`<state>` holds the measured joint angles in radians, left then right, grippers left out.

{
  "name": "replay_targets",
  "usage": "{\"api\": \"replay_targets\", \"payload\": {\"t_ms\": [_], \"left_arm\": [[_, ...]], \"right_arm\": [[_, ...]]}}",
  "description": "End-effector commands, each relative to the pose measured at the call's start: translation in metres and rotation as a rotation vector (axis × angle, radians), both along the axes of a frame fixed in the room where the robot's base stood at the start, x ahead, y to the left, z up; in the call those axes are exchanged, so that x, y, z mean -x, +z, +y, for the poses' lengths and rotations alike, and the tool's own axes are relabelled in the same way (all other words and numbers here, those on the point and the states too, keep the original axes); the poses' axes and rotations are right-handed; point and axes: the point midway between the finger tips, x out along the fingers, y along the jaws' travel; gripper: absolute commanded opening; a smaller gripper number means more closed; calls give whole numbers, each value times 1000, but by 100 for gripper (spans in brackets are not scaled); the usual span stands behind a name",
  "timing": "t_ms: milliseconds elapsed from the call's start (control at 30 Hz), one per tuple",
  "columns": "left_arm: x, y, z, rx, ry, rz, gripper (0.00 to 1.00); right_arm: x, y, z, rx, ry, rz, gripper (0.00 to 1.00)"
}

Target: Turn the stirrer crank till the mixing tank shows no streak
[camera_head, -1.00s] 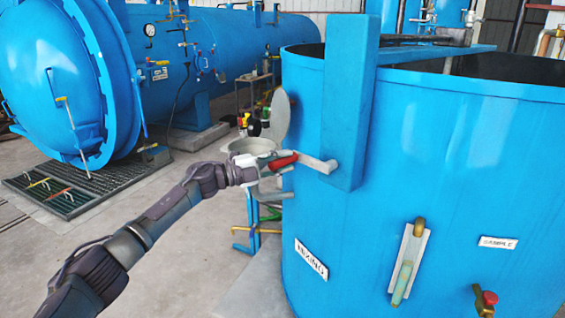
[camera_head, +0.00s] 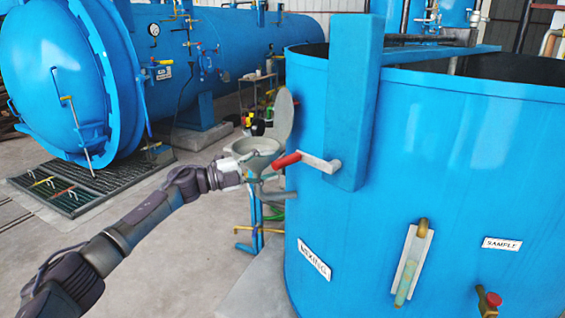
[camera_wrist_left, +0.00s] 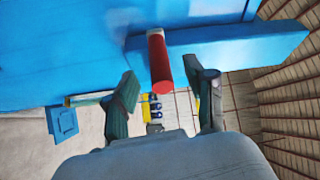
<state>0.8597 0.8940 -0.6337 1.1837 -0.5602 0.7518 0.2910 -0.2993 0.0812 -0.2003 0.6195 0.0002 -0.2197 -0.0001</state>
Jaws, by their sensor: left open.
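The stirrer crank has a red handle (camera_head: 286,161) on a grey arm (camera_head: 322,164), fixed to a blue post (camera_head: 350,110) on the mixing tank (camera_head: 440,170). The crank arm points left. The tank's front carries a MIXING label (camera_head: 314,259) and a sight gauge (camera_head: 412,262); whether the gauge shows a streak is too small to tell. My left gripper (camera_head: 250,173) is just left of the handle, open and empty. In the left wrist view the red handle (camera_wrist_left: 159,62) lies ahead, between and beyond the open fingers (camera_wrist_left: 166,100). My right gripper is out of view.
A SAMPLE label (camera_head: 501,244) and a tap with a red knob (camera_head: 492,299) are at the tank's lower right. A grey open-lidded vessel (camera_head: 255,150) stands behind my left gripper. A large blue autoclave (camera_head: 60,80) stands at the back left. Open floor lies left of the tank.

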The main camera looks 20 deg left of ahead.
Motion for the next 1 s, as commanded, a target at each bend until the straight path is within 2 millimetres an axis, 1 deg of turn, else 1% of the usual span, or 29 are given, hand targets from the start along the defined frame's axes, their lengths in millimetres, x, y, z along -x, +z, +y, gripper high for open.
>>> {"api": "replay_targets", "payload": {"t_ms": [33, 100, 200, 333, 500, 1000], "left_arm": [[9, -2, 10, -2, 2, 3, 55], [19, -3, 20, -3, 2, 2, 55], [31, -4, 33, -2, 2, 1, 55], [42, -5, 44, 0, 1, 0, 55], [47, -4, 49, 1, 0, -2, 55], [47, -4, 49, 2, -1, -2, 55]], "right_arm": [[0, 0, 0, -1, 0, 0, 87], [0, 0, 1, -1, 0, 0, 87], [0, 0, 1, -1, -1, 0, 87], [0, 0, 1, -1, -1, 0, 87], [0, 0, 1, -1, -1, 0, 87], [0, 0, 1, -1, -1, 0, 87]]}}
